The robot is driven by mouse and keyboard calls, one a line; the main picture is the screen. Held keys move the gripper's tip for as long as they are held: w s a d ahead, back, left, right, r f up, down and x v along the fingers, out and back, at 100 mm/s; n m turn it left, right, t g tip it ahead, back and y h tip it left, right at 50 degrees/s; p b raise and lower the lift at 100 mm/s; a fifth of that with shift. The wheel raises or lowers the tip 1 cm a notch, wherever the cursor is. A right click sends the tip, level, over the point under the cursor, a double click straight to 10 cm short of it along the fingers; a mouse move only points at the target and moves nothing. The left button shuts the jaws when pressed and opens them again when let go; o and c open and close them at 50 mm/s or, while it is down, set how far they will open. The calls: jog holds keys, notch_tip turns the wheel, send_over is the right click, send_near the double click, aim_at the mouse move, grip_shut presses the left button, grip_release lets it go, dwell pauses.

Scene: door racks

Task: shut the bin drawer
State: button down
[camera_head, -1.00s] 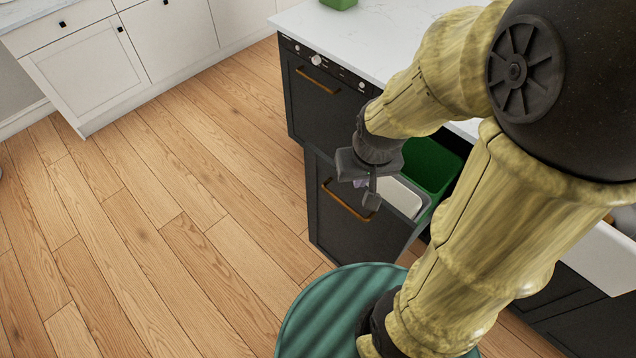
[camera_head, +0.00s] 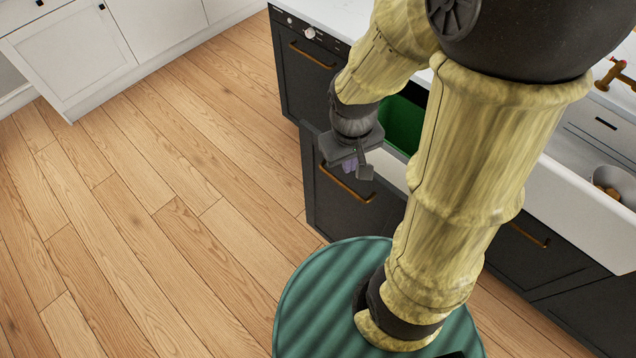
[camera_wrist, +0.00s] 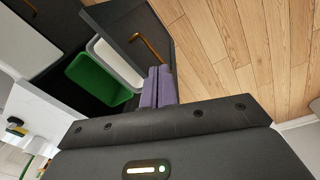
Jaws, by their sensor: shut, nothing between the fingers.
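The bin drawer (camera_head: 338,207) is pulled out from the dark cabinet run, with a brass bar handle (camera_head: 345,186) on its front. A green bin (camera_head: 403,125) stands inside it. In the wrist view the drawer front (camera_wrist: 133,22), the green bin (camera_wrist: 95,82) and a pale bin (camera_wrist: 112,60) beside it show clearly. My gripper (camera_head: 351,166) hangs over the drawer's front edge, its purple fingers (camera_wrist: 160,88) shut and empty.
A dark dishwasher-like front (camera_head: 305,70) with a brass handle stands left of the drawer. A white sink (camera_head: 585,205) and a brass tap (camera_head: 612,75) are at the right. White cabinets (camera_head: 70,50) stand at the far left. The wooden floor (camera_head: 150,200) in front is clear.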

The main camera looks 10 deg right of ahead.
jog(key=w+a+f+n+g+h+b, duration=0.15)
jog(key=f+n+h+b, duration=0.4)
jog(key=f+b, duration=0.55)
jog(key=w+a+f+n+h+b, duration=0.1)
jog(key=w+f+n+h+b, duration=0.4)
jog(key=f, duration=1)
jog(key=w+a+f+n+t+h+b, duration=0.3)
jog(key=w+a+f+n+t+b, duration=0.2)
jog(key=a+f+n+t+b, duration=0.6)
jog(key=f+n+b, duration=0.1)
jog(key=b, duration=0.3)
jog(key=shift+w+a+f, duration=0.15)
jog(key=shift+a, duration=0.1)
jog(key=shift+d+h, duration=0.1)
jog(key=shift+h, duration=0.15)
jog(key=b+x, duration=0.2)
jog(key=x, duration=1.2)
jog(key=shift+b, duration=0.4)
jog(key=shift+w, duration=0.2)
